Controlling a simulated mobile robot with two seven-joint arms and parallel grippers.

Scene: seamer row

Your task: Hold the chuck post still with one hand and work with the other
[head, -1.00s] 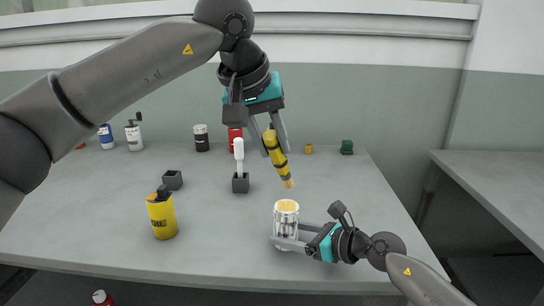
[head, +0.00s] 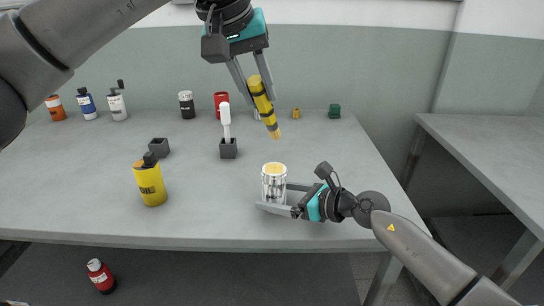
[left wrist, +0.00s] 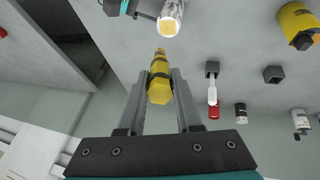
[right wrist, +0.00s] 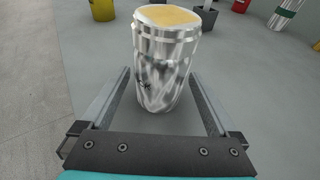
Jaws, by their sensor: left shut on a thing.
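The chuck post, a shiny silver cylinder with a tan-yellow top (head: 274,186), stands upright near the table's front edge. It also shows in the right wrist view (right wrist: 165,55). My right gripper (head: 272,207) lies low with its fingers on either side of the post; narrow gaps show between fingers and post, so it looks open around it. My left gripper (head: 257,82) is shut on a yellow tool with black bands (head: 262,100), held tilted, its tan tip pointing down, above the table behind the post. The tool also shows in the left wrist view (left wrist: 160,88).
A yellow canister (head: 150,186) stands at left. A white-handled tool (head: 226,120) stands in a dark block (head: 228,150); an empty dark block (head: 159,147) sits nearby. Several cans line the back. A red bottle (head: 100,275) is below the table. Another table (head: 490,160) is at right.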

